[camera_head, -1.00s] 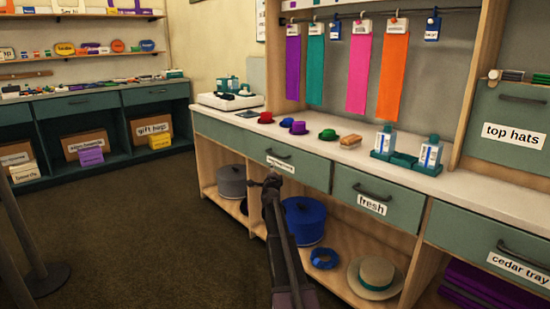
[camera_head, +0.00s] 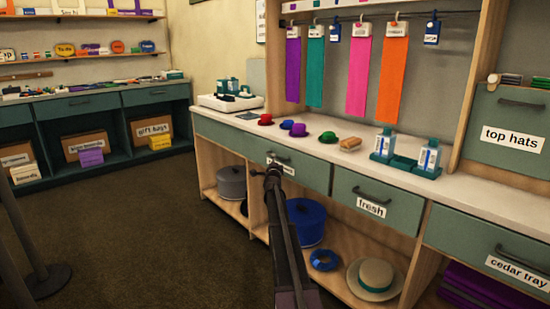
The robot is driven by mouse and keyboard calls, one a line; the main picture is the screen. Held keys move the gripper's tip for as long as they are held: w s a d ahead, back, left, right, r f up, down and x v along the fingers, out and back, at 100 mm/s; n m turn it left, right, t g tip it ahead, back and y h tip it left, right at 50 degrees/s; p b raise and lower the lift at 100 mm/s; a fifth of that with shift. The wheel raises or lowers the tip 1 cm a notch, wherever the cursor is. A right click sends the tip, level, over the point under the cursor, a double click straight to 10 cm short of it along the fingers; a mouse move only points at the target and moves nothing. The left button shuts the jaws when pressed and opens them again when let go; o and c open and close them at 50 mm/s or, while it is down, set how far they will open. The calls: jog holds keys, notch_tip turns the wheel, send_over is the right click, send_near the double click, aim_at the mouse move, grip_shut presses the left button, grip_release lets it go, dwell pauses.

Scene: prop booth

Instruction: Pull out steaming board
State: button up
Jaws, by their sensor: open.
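A green drawer front (camera_head: 225,135) with a dark bar handle (camera_head: 279,156) is in the counter, left of the drawer labelled "fresh" (camera_head: 366,194). It is closed. Its white label (camera_head: 287,169) is partly covered by my gripper, and I cannot read it. My gripper (camera_head: 273,170) is dark and small in the view. It is open, with its tip just below the left part of that handle. I cannot tell whether it touches the drawer front. No steaming board shows as a separate piece.
Pots (camera_head: 306,222) and a straw hat (camera_head: 375,278) sit on the lower shelf. The floor (camera_head: 150,230) at left is open, with a post base (camera_head: 48,281) at its edge.

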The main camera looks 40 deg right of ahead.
jog(key=shift+x, duration=2.1)
grip_shut()
